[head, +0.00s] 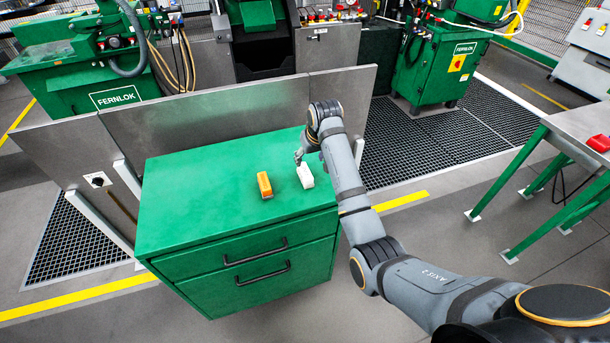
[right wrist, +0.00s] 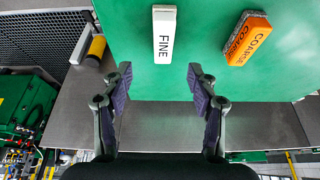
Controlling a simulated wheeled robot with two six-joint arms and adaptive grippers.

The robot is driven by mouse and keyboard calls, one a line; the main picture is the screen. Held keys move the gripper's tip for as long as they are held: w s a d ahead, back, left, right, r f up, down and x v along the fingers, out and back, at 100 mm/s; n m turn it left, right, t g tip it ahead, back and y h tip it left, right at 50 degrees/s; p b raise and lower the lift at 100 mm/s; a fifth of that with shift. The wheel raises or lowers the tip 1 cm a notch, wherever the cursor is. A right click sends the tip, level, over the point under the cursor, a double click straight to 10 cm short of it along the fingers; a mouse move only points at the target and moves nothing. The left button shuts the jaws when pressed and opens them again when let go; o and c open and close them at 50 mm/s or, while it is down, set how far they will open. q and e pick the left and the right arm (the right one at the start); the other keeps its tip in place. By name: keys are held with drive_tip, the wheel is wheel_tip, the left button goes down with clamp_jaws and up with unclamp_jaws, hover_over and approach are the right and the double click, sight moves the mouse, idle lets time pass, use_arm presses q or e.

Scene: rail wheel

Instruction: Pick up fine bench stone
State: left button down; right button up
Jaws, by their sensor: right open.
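The fine bench stone (head: 305,176) is a white block on the green cabinet top. In the right wrist view the white block (right wrist: 164,34) reads FINE and lies ahead of the fingertips, roughly between their lines. My right gripper (head: 299,157) is just behind the stone at the cabinet's far right. Its two fingers (right wrist: 160,82) are spread apart with nothing between them, and they look clear of the stone. My left gripper is in neither view.
An orange and grey block (head: 264,185) marked COARSE (right wrist: 248,38) lies beside the fine stone. The green cabinet top (head: 190,200) is otherwise bare. Grey metal panels (head: 220,108) stand behind it. A red object (head: 599,143) rests on the right-hand table.

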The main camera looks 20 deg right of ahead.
sight(305, 170)
drive_tip(key=x, duration=0.5)
drive_tip(key=shift+f+p, duration=0.2)
drive_tip(key=shift+p, duration=0.1)
drive_tip(key=shift+w+a+f, duration=0.1)
drive_tip(key=shift+w+f, duration=0.05)
drive_tip(key=shift+f, duration=0.3)
drive_tip(key=x, duration=0.4)
drive_tip(key=shift+w+a+f+p, duration=0.1)
drive_tip(key=shift+a+f+p, duration=0.05)
drive_tip(key=shift+p, duration=0.2)
clamp_jaws()
